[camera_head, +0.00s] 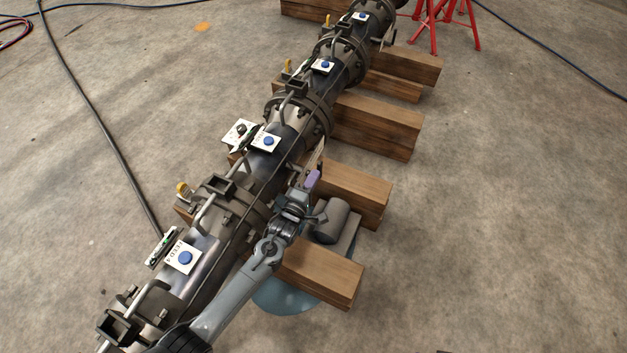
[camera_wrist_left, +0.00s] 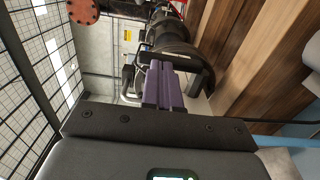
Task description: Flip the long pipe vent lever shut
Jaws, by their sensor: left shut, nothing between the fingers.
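A long grey metal pipe (camera_head: 205,265) with bolted flanges runs from the bottom left to the top middle. Small yellow-topped levers stand upright along its left side: one near (camera_head: 183,188), one farther up (camera_head: 287,66) and one near the top (camera_head: 327,20). I cannot tell which is the vent lever. My left gripper (camera_head: 313,178) is at the pipe's right side, near a flange. Its purple fingers (camera_wrist_left: 163,85) are shut and empty in the left wrist view, in front of a dark round flange (camera_wrist_left: 175,45). No yellow lever is clear there. My right gripper is not in view.
Wooden blocks (camera_head: 375,125) support the pipe and stick out on its right. A grey cylinder (camera_head: 331,220) lies beside my left wrist. White tags with blue buttons (camera_head: 185,258) sit on the pipe. Red stands (camera_head: 437,25) are at the back. Cables (camera_head: 95,120) cross the floor.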

